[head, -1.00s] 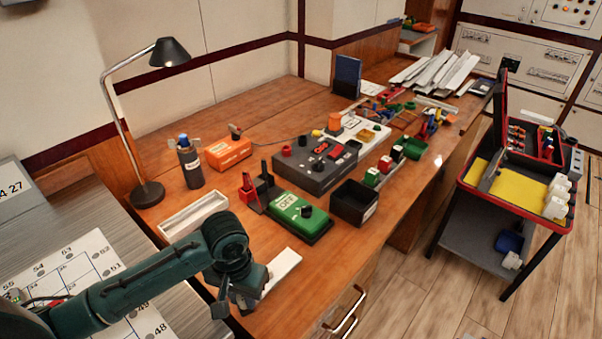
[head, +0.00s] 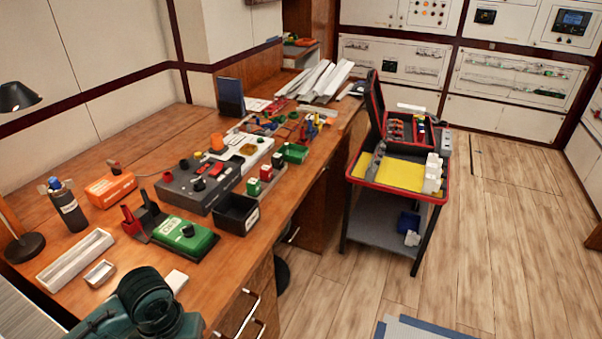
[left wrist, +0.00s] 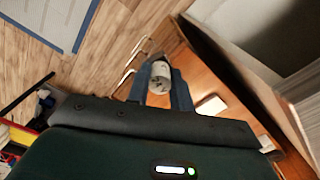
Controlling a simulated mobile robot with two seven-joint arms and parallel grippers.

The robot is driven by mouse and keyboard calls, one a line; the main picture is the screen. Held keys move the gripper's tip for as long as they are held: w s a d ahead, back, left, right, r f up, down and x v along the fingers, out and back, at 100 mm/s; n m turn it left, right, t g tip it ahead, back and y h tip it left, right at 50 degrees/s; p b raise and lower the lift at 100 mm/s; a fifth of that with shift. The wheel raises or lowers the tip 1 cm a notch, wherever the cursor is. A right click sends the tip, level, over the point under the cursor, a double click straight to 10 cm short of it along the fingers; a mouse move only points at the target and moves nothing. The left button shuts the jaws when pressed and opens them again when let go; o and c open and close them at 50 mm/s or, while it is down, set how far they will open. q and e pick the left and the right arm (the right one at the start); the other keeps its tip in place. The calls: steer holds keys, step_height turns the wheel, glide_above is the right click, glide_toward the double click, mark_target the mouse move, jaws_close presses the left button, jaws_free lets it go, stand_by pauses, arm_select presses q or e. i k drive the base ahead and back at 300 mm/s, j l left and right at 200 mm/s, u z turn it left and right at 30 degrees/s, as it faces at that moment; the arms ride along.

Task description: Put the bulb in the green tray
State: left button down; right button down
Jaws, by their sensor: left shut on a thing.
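The green tray (head: 292,152) is a small open bin on the wooden bench, towards its right edge, beyond the black bin (head: 237,214). My left gripper is shut on a whitish rounded thing, apparently the bulb (left wrist: 160,78), in the left wrist view. The two blue-grey fingers of the left gripper (left wrist: 161,70) press on its sides. In the head view my left arm is at the bottom left, over the bench's near edge, far from the green tray; its fingertips and the bulb are hidden there. My right gripper is not in view.
A green OFF switch box (head: 185,238), a grey control box (head: 198,185) and red and green blocks (head: 260,178) stand between my arm and the green tray. A tool cart (head: 400,175) stands to the right. Open floor lies right of the bench.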

mark_target(293, 153)
steer(key=l+u, duration=0.1)
steer(key=l, duration=0.8)
steer(key=i+l, duration=0.2)
steer(key=i+l+u, duration=0.1)
steer(key=l, duration=0.3)
steer(key=i+l, duration=0.25)
steer(key=i+l+u, duration=0.15)
steer(key=i+l, duration=0.8)
steer(key=i, duration=0.25)
steer(key=i+l, duration=0.2)
steer(key=i, duration=0.25)
steer(key=j+u, duration=0.05)
